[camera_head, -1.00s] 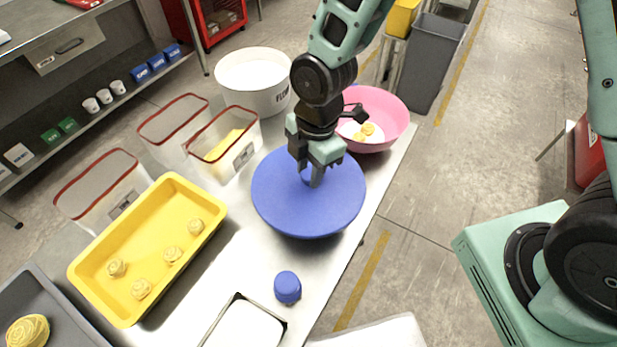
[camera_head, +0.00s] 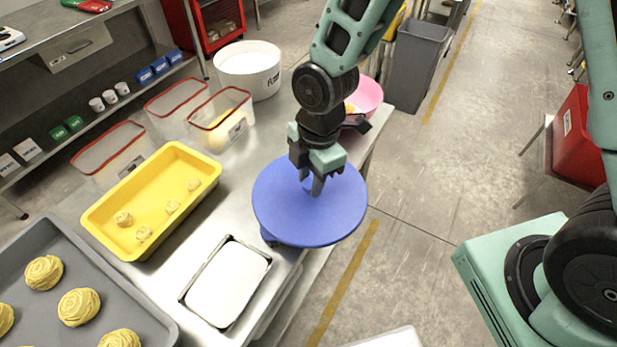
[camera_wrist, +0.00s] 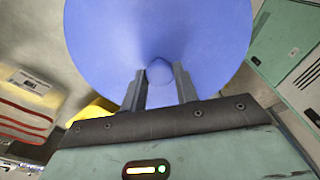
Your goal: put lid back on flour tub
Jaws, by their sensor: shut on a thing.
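The blue round lid (camera_head: 290,215) is in my gripper (camera_head: 312,188), over the right edge of the steel table in the head view. My gripper is shut on the knob at its middle. In the wrist view, the lid (camera_wrist: 160,40) fills the top, with its knob between the fingers of my gripper (camera_wrist: 160,88). The white flour tub (camera_head: 248,72) stands open at the far end of the table, full of white flour. It is beyond and left of my gripper, apart from the lid.
A pink bowl (camera_head: 368,96) sits at the far right, partly behind my arm. Clear red-rimmed bins (camera_head: 222,118) and a yellow tray (camera_head: 165,232) with several dough pieces line the left. A metal pan (camera_head: 228,285) and grey tray (camera_head: 60,245) lie nearer.

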